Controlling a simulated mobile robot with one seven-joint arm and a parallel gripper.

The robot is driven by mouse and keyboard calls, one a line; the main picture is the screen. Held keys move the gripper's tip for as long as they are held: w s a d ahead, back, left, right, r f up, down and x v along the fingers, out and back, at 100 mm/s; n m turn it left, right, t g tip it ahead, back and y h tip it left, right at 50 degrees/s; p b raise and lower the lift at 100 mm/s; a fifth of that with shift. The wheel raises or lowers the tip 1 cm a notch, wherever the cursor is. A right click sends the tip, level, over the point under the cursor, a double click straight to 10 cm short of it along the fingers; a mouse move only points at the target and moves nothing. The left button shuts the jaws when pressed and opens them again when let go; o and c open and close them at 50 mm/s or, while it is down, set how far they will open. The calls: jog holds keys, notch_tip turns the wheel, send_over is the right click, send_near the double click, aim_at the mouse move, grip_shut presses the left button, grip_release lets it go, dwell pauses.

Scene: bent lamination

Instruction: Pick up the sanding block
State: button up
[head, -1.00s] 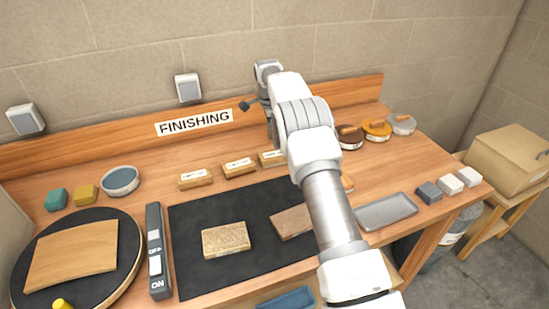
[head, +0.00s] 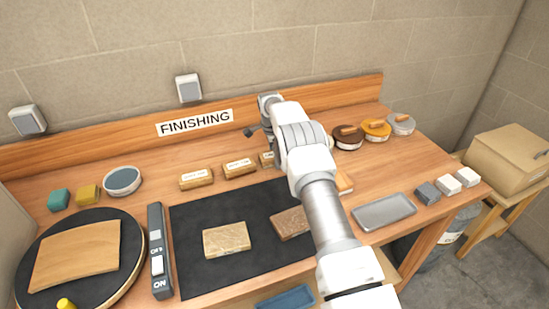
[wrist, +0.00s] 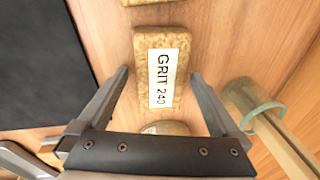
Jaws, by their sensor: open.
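A cork-brown sanding block (wrist: 182,84) labelled GRIT 240 lies on the wooden bench in the wrist view. My gripper (wrist: 158,73) is open, with one finger on each side of this block and a gap to each. It holds nothing. In the head view, two labelled blocks, the left block (head: 196,179) and the middle block (head: 239,168), lie in a row. A third block (head: 266,158) at the row's right end is partly hidden by my arm.
A glass jar (wrist: 240,92) with a wooden stick stands close to my right finger in the wrist view. A black mat (head: 190,272) holds two flat blocks. A grey tray (head: 384,211) lies right of my arm. The back board (head: 330,104) borders the bench.

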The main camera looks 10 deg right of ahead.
jog(key=c, duration=1.2)
jog(key=shift+r, duration=0.1)
jog(key=shift+c, duration=0.2)
jog(key=shift+r, duration=0.5)
notch_tip(320, 180, up, 3)
jog(key=shift+w+b, duration=0.1)
jog(key=shift+b, duration=0.4)
jog(key=s+d+r+b, duration=0.2)
jog(key=s+d+r, duration=0.4)
jog(key=s, duration=0.4)
jog(key=shift+d+r, duration=0.2)
jog(key=shift+r, duration=0.2)
